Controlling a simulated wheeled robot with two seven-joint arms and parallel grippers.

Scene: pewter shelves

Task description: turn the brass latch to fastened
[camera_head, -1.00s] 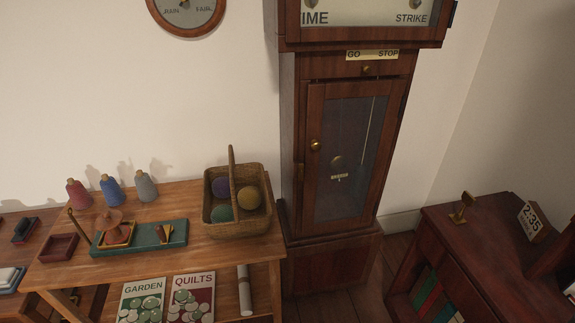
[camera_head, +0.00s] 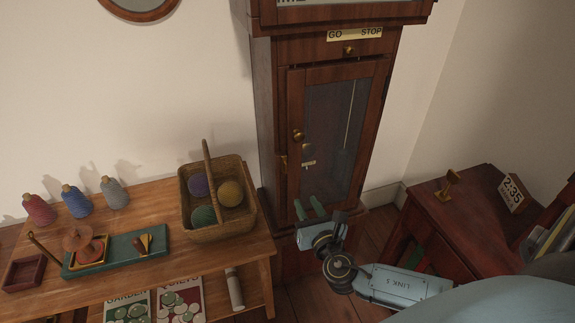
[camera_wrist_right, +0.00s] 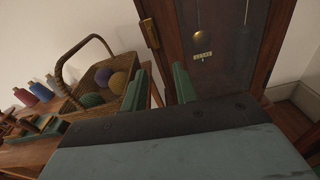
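The brass latch (camera_head: 283,162) is a small piece on the left edge of the tall clock's front, below the round brass knob (camera_head: 298,135) of the glazed door (camera_head: 332,135). It also shows in the right wrist view (camera_wrist_right: 150,33), where it looks upright and lies ahead of the fingers, toward the upper left. My right gripper (camera_head: 309,208) is in front of the lower door, below and slightly right of the latch and apart from it. Its two green fingers are spread with nothing between them, as the wrist view (camera_wrist_right: 162,86) shows. My left gripper is not in view.
A wooden table (camera_head: 150,200) with a wicker basket (camera_head: 218,235) of yarn balls stands left of the clock. A dark red cabinet (camera_head: 470,225) stands at the right, with a brass object (camera_head: 447,186) on top. A GO/STOP plate (camera_head: 354,34) is above the door.

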